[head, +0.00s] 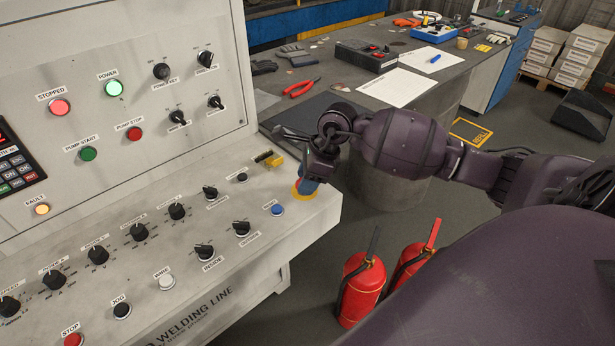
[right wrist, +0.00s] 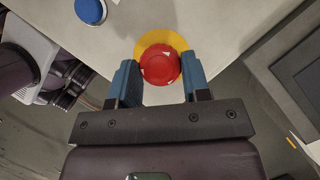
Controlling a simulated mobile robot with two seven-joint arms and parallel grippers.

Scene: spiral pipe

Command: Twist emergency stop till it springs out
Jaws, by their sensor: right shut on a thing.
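The emergency stop is a red mushroom knob (right wrist: 160,64) on a yellow ring (right wrist: 178,44), at the right end of the sloped control desk. In the head view my right gripper hides most of the knob, and part of the yellow ring (head: 297,191) shows under the fingers. My right gripper (head: 307,184) points down onto the button from above. In the right wrist view its blue fingers (right wrist: 160,76) stand on either side of the red knob and are shut on it. My left gripper is in neither view.
A blue button (head: 277,209) and a black selector (head: 242,228) sit left of the gripper. A yellow key-like part (head: 270,160) stands behind it. Two red fire extinguishers (head: 361,285) stand on the floor in front. A workbench (head: 455,75) with tools is behind.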

